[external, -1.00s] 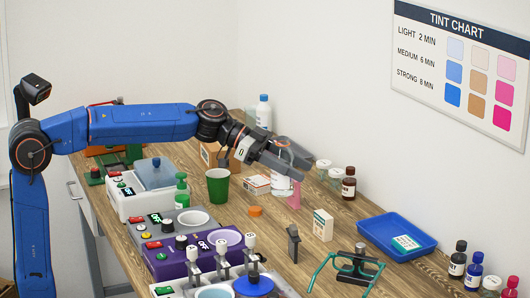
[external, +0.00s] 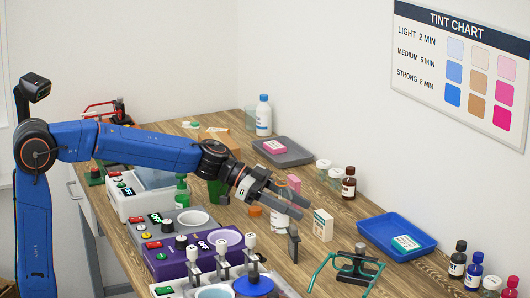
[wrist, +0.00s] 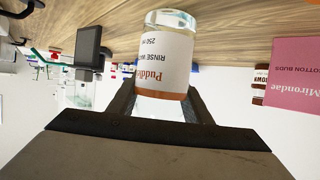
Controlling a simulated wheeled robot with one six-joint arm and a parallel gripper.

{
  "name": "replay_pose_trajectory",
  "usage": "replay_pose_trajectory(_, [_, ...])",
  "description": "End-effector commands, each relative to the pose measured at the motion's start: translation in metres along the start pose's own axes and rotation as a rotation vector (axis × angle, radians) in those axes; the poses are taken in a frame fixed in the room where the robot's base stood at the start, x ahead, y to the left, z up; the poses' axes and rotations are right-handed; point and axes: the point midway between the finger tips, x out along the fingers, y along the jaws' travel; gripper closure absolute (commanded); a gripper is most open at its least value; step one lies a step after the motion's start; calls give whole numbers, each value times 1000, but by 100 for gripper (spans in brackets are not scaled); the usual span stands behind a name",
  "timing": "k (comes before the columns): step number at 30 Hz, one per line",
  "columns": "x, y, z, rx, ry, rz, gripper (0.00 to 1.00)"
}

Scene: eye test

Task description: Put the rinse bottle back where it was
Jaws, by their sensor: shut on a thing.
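My gripper (external: 296,203) is shut on the rinse bottle, whose white label shows below the fingers (external: 279,221) in the external view. In the wrist view the rinse bottle (wrist: 164,60) is clear glass with a white label and a brown band, held between both fingers. The wrist picture is upside down, and the bottle's base is close to the wooden table top. I cannot tell whether it touches the wood.
A pink cotton buds box (wrist: 296,75) stands beside the bottle. A grey tray (external: 298,155) and a blue tray (external: 372,228) lie farther off.

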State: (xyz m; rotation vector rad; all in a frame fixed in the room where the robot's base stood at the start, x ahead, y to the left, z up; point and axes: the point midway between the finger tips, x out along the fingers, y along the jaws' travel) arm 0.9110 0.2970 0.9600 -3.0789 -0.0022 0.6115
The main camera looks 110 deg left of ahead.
Motion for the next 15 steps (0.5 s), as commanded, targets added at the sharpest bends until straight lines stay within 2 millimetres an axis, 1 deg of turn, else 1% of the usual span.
replay_pose_trajectory(11, [1, 0, 2, -1, 1, 0, 81])
replay_pose_trajectory(12, [2, 0, 3, -1, 1, 0, 53])
replay_pose_trajectory(14, [1, 0, 3, -1, 1, 0, 38])
replay_pose_trajectory(15, [1, 0, 3, -1, 1, 0, 36])
